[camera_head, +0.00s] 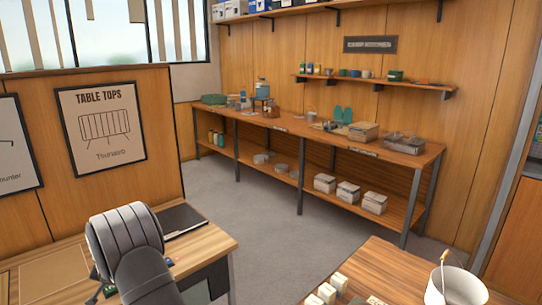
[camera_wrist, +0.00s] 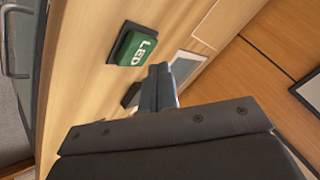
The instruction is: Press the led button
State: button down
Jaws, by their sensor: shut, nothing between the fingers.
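The LED button is a green block with white "LED" lettering on a dark base (camera_wrist: 136,46). It lies on the light wood desk top in the upper middle of the wrist view. My gripper (camera_wrist: 160,70) is shut and empty, its fingertips below and to the right of the button in that view. A gap shows between the fingertips and the button in the picture; the height over the desk is hard to tell. In the head view my arm covers much of the desk (camera_head: 210,243), and I cannot clearly make out the button there.
A dark object (camera_wrist: 130,95) sits partly behind my fingers, and a pale framed panel (camera_wrist: 187,65) lies to their right. In the head view a black clipboard-like item (camera_head: 182,221) lies beside my arm. A wood partition (camera_head: 150,95) stands behind the desk.

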jog(key=shift+r, duration=2.25)
